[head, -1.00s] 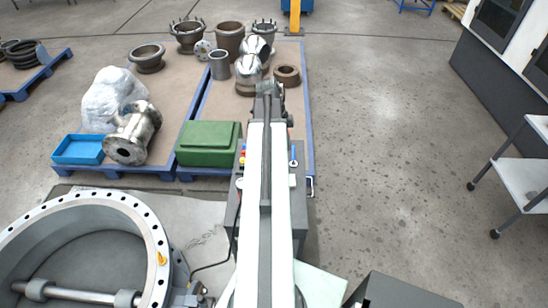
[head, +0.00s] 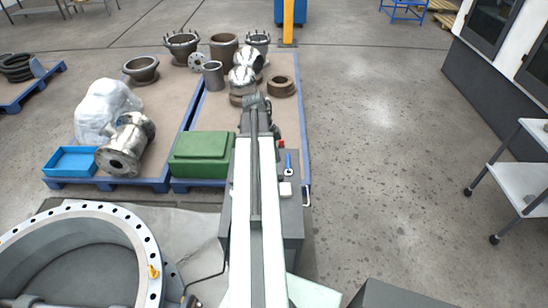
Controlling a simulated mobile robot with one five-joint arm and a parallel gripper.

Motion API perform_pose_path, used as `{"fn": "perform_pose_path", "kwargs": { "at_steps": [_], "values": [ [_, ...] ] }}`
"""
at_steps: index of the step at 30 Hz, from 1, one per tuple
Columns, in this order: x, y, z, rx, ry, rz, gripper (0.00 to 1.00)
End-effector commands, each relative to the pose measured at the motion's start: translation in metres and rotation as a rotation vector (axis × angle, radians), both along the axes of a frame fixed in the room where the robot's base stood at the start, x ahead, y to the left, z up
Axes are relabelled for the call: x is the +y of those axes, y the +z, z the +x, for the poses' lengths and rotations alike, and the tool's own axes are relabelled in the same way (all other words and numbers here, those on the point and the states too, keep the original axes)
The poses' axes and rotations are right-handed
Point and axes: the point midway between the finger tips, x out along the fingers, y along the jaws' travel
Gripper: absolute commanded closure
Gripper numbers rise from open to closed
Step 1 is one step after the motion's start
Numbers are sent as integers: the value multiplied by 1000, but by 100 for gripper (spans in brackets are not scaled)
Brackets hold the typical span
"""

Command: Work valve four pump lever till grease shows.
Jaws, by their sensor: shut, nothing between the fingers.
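A large round valve body (head: 148,243) lies at the lower left, its pale flange ringed with bolt holes. A small yellow-orange fitting (head: 154,271) sits on the flange's right side. A grey cabinet (head: 291,222) stands under my arm, with a dark hose (head: 205,274) running from its left side towards the valve. A blue-handled item (head: 288,164) and a white block (head: 285,190) are on its top. I cannot tell which part is the pump lever, and no grease can be made out. My gripper (head: 274,122), small and partly hidden at my arm's far end, is shut and empty.
Blue pallets behind the cabinet carry a green case (head: 202,154), a blue tray (head: 71,162), a flanged pipe piece (head: 125,147) and several metal fittings.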

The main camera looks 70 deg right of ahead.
Motion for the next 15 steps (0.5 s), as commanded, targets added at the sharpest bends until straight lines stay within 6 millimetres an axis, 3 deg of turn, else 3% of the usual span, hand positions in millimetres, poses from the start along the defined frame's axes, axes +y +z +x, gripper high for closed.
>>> {"fn": "perform_pose_path", "kwargs": {
  "at_steps": [1, 7, 11, 15],
  "values": [
    [-1, -22, -3, 0, -1, 0, 100],
    [-5, -62, -12, 0, 0, 0, 100],
    [-5, -79, -12, 0, 0, 1, 100],
    [-5, -82, -12, 0, -1, 1, 100]
  ]
}}
